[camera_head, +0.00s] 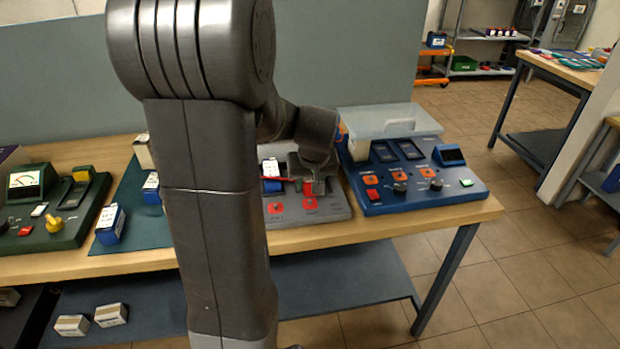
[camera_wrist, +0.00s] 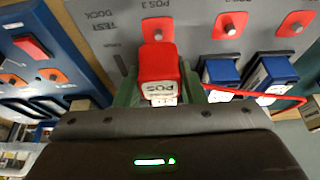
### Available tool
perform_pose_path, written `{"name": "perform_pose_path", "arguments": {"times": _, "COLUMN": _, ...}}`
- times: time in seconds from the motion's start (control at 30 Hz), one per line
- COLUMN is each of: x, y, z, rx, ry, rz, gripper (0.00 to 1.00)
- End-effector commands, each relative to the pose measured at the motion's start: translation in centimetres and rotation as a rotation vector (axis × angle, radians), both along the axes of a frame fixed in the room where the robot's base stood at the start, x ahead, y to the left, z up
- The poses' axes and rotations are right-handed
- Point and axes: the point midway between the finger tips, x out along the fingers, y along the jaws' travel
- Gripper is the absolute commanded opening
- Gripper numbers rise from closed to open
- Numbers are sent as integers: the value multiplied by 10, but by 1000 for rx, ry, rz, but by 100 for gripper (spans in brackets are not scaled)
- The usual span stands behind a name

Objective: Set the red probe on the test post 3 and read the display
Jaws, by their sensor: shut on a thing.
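My gripper (camera_wrist: 158,95) is shut on the red probe (camera_wrist: 157,65), a red block with a pale "POS" label and a red cable running right in the wrist view. In the head view the probe (camera_head: 308,188) shows under my gripper (camera_head: 309,178), over the grey test dock (camera_head: 338,206). In the wrist view, test post 3 (camera_wrist: 158,36) is a metal stud on an orange-red pad, just beyond the probe. I cannot tell whether the probe touches anything. Two similar posts stand to its right (camera_wrist: 230,29) (camera_wrist: 296,28). I cannot identify a dock display.
Blue blocks (camera_wrist: 220,74) (camera_wrist: 271,74) stand beside the probe on the dock. A blue console (camera_head: 420,196) with a dark screen (camera_head: 450,156) and clear cover (camera_head: 390,120) is right of the dock. A green meter unit (camera_head: 50,215) stands at far left. My arm hides the bench's middle.

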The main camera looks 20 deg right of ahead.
Motion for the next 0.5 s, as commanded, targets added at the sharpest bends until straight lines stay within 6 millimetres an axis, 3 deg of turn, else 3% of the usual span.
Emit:
{"name": "perform_pose_path", "arguments": {"times": 0.03, "x": 0, "y": 0, "z": -10, "rx": 0, "ry": 1, "rz": 0, "gripper": 9}}
{"name": "perform_pose_path", "arguments": {"times": 0.2, "x": 0, "y": 0, "z": -26, "rx": 0, "ry": 1, "rz": 0, "gripper": 9}}
{"name": "perform_pose_path", "arguments": {"times": 0.5, "x": 0, "y": 0, "z": -30, "rx": 0, "ry": -1, "rz": 0, "gripper": 9}}
